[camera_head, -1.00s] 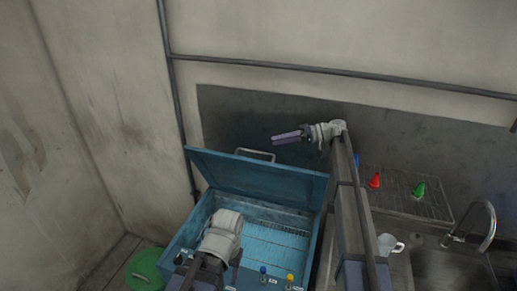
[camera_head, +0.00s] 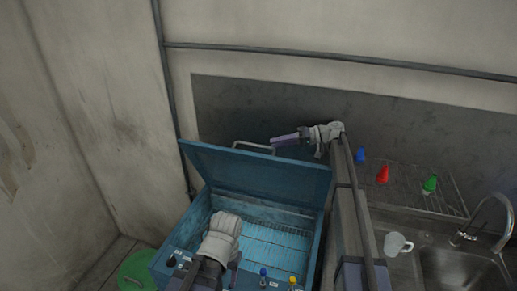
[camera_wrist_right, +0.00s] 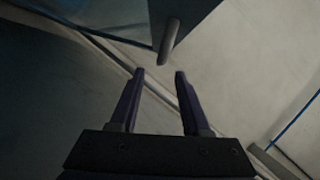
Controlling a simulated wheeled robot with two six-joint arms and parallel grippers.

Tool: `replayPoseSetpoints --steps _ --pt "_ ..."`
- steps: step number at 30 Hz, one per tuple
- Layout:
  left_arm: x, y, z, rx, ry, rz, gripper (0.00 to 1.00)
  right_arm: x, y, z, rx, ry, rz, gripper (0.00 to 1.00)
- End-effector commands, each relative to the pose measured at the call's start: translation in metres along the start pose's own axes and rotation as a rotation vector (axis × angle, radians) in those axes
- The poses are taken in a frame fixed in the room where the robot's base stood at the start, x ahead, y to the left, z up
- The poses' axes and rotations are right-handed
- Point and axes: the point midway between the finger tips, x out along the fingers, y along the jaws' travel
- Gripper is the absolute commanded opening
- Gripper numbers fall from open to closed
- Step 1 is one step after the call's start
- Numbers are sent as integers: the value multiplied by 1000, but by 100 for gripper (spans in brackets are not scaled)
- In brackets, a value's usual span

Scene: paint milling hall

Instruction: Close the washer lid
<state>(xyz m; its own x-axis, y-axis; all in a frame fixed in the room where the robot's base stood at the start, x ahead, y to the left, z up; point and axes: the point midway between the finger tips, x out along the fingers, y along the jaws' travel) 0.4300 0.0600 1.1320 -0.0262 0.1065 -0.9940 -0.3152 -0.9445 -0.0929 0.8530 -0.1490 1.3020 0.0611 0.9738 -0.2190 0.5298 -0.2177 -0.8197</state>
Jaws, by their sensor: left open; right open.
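The blue washer (camera_head: 318,247) stands open at the lower middle of the head view. Its lid (camera_head: 258,172) is tilted up at the back, and a grey bar handle (camera_head: 236,146) shows above its top edge. My right gripper (camera_head: 274,142) is open and empty, just beside the handle's right end in the picture. In the right wrist view the handle's bar (camera_wrist_right: 169,40) is ahead of the open fingers (camera_wrist_right: 158,74), not between them. My left gripper (camera_head: 235,264) is over the washer's front part, its fingers mostly hidden by its own wrist.
Right of the washer, a rack (camera_head: 408,192) holds blue, red and green bottles. A white mug (camera_head: 396,244) stands beside the sink (camera_head: 455,268) and tap. Several small bottles (camera_head: 263,274) line the washer's front. A green round object (camera_head: 138,272) is on the floor at left.

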Motion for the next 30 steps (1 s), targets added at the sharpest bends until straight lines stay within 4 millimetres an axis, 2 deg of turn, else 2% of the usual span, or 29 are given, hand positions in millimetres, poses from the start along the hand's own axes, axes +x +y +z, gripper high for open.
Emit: replayPoseSetpoints --steps 5,18,27,30 --pt "3 0 0 0 0 0 55 12 0 1 0 -1 -1 47" --pt "17 2 -1 -2 1 0 55 72 0 1 0 -1 -1 47" --pt "17 2 -1 -2 1 0 55 77 0 0 0 0 0 47" --pt "17 2 -1 -2 1 0 55 77 0 0 -1 0 0 37"
